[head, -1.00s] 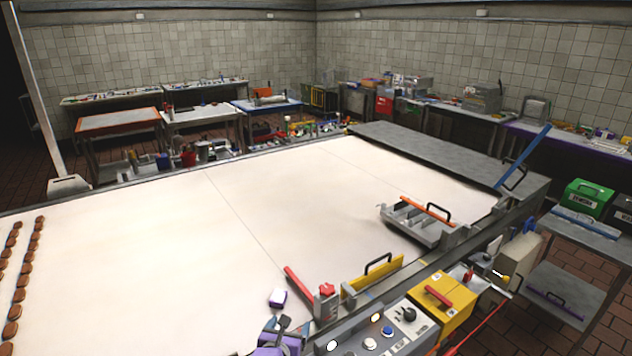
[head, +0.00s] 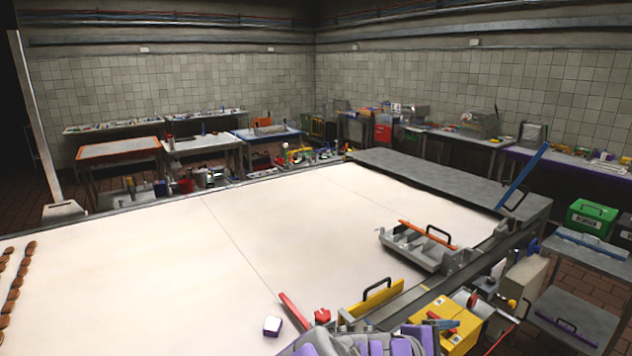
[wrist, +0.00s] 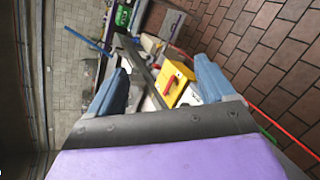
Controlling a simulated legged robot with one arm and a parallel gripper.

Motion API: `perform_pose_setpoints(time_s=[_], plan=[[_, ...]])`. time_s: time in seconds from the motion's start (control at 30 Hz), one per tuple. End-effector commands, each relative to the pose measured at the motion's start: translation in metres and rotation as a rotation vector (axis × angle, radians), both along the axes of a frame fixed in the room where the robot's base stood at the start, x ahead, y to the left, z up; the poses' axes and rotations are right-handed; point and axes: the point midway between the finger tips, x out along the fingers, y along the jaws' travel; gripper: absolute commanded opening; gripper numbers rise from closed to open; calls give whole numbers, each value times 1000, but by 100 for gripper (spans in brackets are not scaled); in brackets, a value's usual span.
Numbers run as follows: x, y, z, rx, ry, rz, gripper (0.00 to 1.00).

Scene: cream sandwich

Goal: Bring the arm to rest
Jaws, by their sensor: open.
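My gripper (wrist: 161,82) is open and empty in the wrist view, with its two blue-grey fingers spread apart. Between and beyond the fingers I see the yellow box (wrist: 175,82) with its red handle, and the brick floor. In the head view, my purple and grey arm is folded low at the bottom edge, right of centre. It covers most of the control panel there. The arm holds nothing that I can see.
The wide white belt (head: 190,265) fills the middle, with rows of brown biscuits (head: 15,290) at left. A small purple-and-white block (head: 272,326), a red bar (head: 294,312), a yellow plate (head: 376,299) and a grey divided tray (head: 415,250) lie along the right side.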

Motion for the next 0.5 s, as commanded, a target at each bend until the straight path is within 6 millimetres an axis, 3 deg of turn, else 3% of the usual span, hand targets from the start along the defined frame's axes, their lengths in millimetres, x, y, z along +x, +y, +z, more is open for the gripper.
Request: perform_pose_setpoints(time_s=[0.1,0.23,0.37,0.5], plan=[[-57,-25,-13,164,-63,-224,83],[-118,-30,-33,351,-105,-451,83],[-174,-16,-57,555,-119,-654,83],[-224,21,-79,784,-105,-836,83]])
